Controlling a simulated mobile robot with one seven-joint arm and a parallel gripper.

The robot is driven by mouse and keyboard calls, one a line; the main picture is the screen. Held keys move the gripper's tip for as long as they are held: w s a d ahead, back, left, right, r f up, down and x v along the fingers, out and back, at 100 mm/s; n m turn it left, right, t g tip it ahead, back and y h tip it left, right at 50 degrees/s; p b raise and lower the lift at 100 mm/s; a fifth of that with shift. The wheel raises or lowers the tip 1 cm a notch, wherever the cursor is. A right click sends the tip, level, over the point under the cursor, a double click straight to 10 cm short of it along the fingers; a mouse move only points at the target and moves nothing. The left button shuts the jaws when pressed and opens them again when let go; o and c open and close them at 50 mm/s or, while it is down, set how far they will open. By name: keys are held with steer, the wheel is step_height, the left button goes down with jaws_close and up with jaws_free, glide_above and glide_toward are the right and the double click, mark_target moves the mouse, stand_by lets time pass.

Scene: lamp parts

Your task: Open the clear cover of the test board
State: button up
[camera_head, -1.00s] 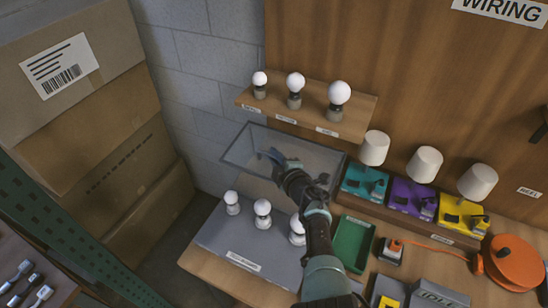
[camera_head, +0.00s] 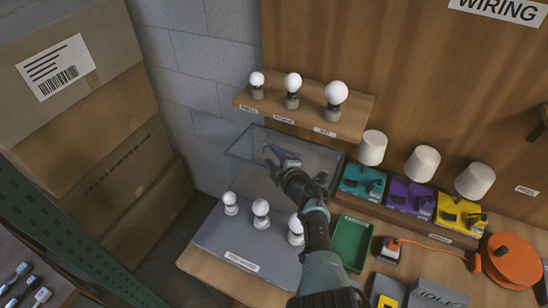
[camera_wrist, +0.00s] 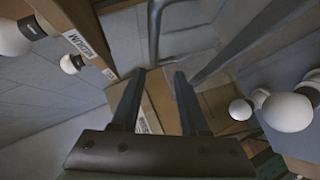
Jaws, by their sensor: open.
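The test board (camera_head: 215,238) is a grey base on the bench, with three white bulbs standing on it. Its clear cover (camera_head: 240,150), a see-through panel with a dark rim, stands raised and tilted at the back of the board, below the bulb shelf. My gripper (camera_head: 280,155) is open at the cover, overlapping it in the head view. I cannot tell whether it touches the cover. In the wrist view both fingers of my gripper (camera_wrist: 158,85) are apart with nothing between them. A grey bar, apparently the cover's rim (camera_wrist: 154,30), lies beyond the fingertips.
A wooden shelf (camera_head: 350,113) with three bulbs is above the cover. To the right are a green tray (camera_head: 352,243), teal, purple and yellow holders under white shades, and an orange reel (camera_head: 514,262). Cardboard boxes (camera_head: 85,130) are stacked at the left.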

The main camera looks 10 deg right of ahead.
steer(key=shift+s+r, duration=0.1)
steer(key=shift+s+d+r+p, duration=0.15)
steer(key=shift+p, duration=0.35)
steer(key=p+v, duration=0.9)
steer(key=v, duration=0.3)
steer(key=shift+s+p, duration=0.15)
steer(key=shift+p, duration=0.2)
